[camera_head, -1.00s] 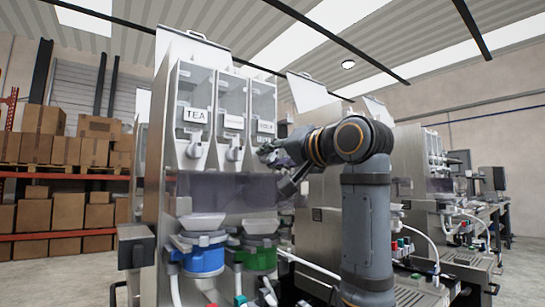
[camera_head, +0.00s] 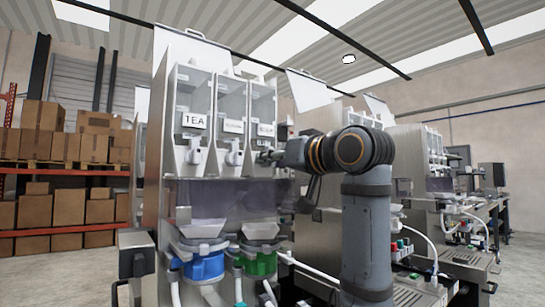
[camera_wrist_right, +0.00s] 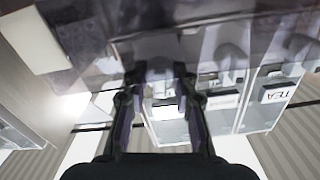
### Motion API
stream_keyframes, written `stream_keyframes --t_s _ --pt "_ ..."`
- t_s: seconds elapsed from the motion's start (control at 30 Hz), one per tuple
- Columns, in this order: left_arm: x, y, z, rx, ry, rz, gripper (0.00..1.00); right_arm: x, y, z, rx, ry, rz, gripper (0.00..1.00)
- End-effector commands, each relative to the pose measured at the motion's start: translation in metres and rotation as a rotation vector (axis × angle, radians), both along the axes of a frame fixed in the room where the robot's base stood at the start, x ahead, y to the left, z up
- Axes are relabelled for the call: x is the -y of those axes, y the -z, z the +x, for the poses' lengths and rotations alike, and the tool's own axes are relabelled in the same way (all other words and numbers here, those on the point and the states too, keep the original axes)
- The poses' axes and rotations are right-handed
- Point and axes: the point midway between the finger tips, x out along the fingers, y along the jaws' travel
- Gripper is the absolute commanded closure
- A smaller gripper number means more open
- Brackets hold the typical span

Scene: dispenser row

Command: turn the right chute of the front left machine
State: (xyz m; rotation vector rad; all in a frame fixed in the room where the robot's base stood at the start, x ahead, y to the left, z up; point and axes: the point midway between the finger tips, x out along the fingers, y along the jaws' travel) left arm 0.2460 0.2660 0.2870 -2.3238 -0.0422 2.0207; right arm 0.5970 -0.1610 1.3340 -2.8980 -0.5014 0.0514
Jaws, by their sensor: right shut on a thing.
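The front left machine (camera_head: 152,200) has three clear hoppers side by side, the left one labelled TEA. Below each hopper is a white chute; the left chute (camera_head: 195,155) and middle chute (camera_head: 234,158) are in plain view. The right chute (camera_head: 262,158) is partly hidden by my right gripper (camera_head: 270,157), which reaches it from the right. In the right wrist view, which is upside down, the gripper (camera_wrist_right: 160,84) has its two fingers on either side of the chute (camera_wrist_right: 159,68), shut on it. My left gripper is not in view.
A blue container (camera_head: 204,266) and a green container (camera_head: 259,262) with white funnels stand below the hoppers. A purple see-through panel (camera_head: 225,196) spans the machine under the chutes. More machines (camera_head: 415,155) stand at right; shelves with boxes (camera_head: 68,208) are at left.

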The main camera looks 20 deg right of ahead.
Motion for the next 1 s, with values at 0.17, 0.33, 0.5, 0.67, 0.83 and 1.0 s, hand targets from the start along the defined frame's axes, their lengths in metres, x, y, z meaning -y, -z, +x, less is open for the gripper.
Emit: stream_keyframes --t_s 0.17,0.33,0.5,0.67,0.83,1.0 --pt "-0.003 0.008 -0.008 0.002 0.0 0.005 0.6 0.0 -0.001 0.0 0.034 0.0 -0.095 1.0" --pt "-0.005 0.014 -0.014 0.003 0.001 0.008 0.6 0.0 -0.001 0.0 0.057 0.0 -0.156 1.0" --pt "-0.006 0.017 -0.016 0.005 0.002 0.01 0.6 0.0 -0.001 0.0 0.067 0.0 -0.186 1.0" --pt "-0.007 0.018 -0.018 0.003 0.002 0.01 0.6 0.0 0.0 0.0 0.07 0.0 -0.194 1.0" --pt "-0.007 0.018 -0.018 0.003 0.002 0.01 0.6 0.0 0.0 0.0 0.07 0.0 -0.194 1.0" --pt "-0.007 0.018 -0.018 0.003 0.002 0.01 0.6 0.0 0.0 0.0 0.07 0.0 -0.193 0.66"
